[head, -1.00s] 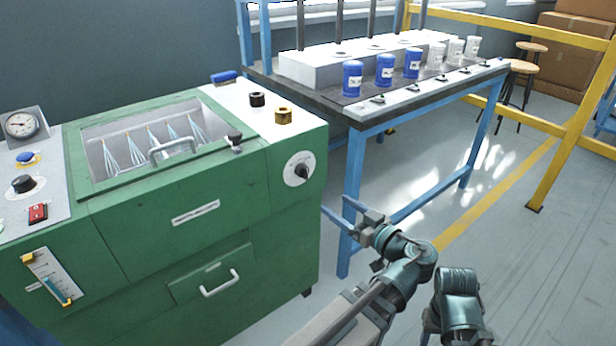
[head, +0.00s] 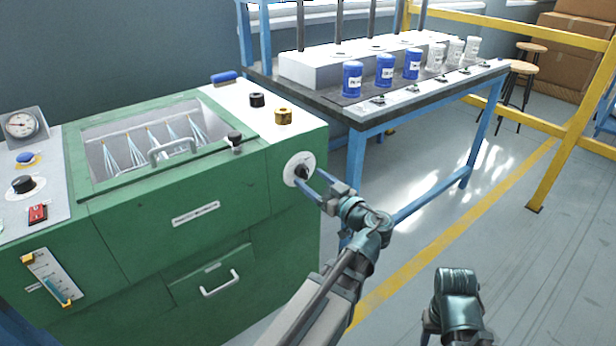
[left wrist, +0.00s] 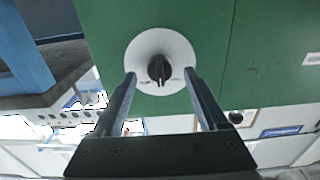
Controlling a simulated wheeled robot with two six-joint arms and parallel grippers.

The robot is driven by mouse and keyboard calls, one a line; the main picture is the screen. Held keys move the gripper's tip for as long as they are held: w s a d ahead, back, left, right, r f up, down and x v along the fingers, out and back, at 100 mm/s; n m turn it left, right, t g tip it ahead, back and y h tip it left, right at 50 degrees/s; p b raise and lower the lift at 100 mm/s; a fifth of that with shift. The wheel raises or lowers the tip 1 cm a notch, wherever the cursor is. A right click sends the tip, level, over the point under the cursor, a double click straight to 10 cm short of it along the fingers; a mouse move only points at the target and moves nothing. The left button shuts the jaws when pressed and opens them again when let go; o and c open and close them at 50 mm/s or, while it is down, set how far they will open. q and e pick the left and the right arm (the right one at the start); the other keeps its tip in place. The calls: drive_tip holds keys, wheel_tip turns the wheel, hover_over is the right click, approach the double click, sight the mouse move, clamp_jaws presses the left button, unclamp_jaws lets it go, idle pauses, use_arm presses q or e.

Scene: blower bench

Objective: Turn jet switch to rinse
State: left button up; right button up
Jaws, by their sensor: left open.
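The jet switch is a black knob (head: 303,172) on a round white dial plate (head: 291,167), on the front of the green machine near its right edge. In the left wrist view the black knob (left wrist: 159,69) sits at the middle of the white plate (left wrist: 142,46), its pointer towards the bottom of the picture. My left gripper (head: 314,186) is open, its two fingers pointing at the dial. In the left wrist view the fingertips (left wrist: 159,75) lie either side of the knob, apart from it. The dial's lettering is too small to read. My right arm (head: 458,305) shows at the bottom; its fingers are unclear.
The green machine (head: 150,270) has an open basin with a handled lid frame and knobs on top. A blue-legged bench (head: 357,170) with blue and white canisters stands close behind my left gripper. Floor to the right is clear up to a yellow rail (head: 560,150).

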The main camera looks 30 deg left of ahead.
use_arm(q)
drive_tip(key=shift+x, duration=1.2)
drive_tip(key=shift+c, duration=0.2)
clamp_jaws()
